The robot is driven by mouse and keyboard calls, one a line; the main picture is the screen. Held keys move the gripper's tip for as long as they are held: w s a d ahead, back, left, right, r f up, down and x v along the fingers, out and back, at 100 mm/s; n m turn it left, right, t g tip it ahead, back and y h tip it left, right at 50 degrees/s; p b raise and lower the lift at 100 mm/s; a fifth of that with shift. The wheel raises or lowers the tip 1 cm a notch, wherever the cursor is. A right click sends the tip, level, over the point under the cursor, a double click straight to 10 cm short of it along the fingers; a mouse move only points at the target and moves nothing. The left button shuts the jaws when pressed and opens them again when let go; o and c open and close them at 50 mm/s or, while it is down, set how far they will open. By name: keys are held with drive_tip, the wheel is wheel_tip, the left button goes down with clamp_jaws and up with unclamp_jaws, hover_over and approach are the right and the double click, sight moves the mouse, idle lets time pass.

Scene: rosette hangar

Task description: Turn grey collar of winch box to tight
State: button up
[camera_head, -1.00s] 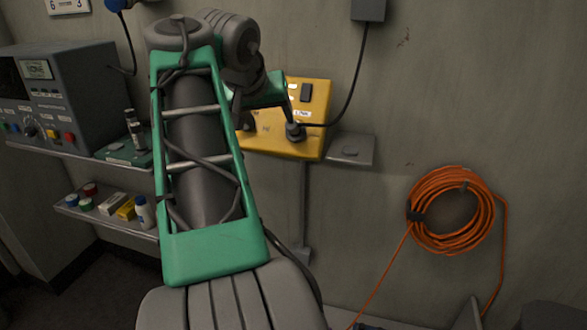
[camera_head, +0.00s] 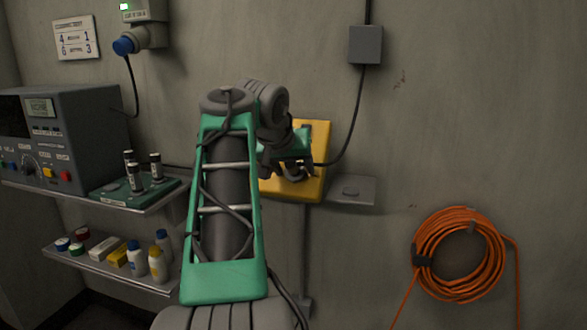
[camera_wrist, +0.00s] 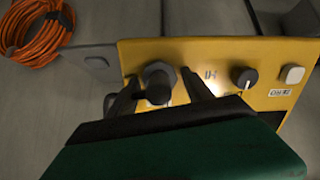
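The yellow winch box (camera_head: 318,185) is on the wall, partly hidden behind my arm in the head view. In the wrist view the box's yellow face (camera_wrist: 215,55) fills the upper right. The grey collar (camera_wrist: 158,70) sits on that face, around a black plug (camera_wrist: 158,94). My gripper (camera_wrist: 159,76) is open, with one dark finger on each side of the collar. A small gap seems to show at each side; contact is unclear. In the head view my gripper (camera_head: 292,172) is in front of the box and hides the collar.
A black knob (camera_wrist: 245,77) and a pale button (camera_wrist: 292,74) are on the box beside the collar. A dark cable (camera_head: 358,110) runs down to the box from a grey wall box (camera_head: 365,44). A small grey shelf (camera_head: 350,190) and an orange cable coil (camera_head: 460,255) are to the right.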

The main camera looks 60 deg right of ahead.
drive_tip(key=c, duration=1.2)
drive_tip(key=shift+m, duration=0.3)
drive_tip(key=m+b, duration=0.1)
drive_tip(key=m, duration=0.3)
drive_tip(key=shift+f+b, duration=0.1)
drive_tip(key=shift+b, duration=0.25)
drive_tip(key=m+b, duration=0.2)
drive_tip(key=m, duration=0.2)
drive_tip(key=shift+s+m+t, duration=0.15)
drive_tip(key=shift+m+t, duration=0.15)
drive_tip(key=m+b, duration=0.2)
drive_tip(key=m, duration=0.2)
drive_tip(key=shift+f, duration=0.1)
drive_tip(key=shift+s+a+m+b, duration=0.1)
drive_tip(key=shift+m+b, duration=0.7)
drive_tip(key=shift+m, duration=1.4)
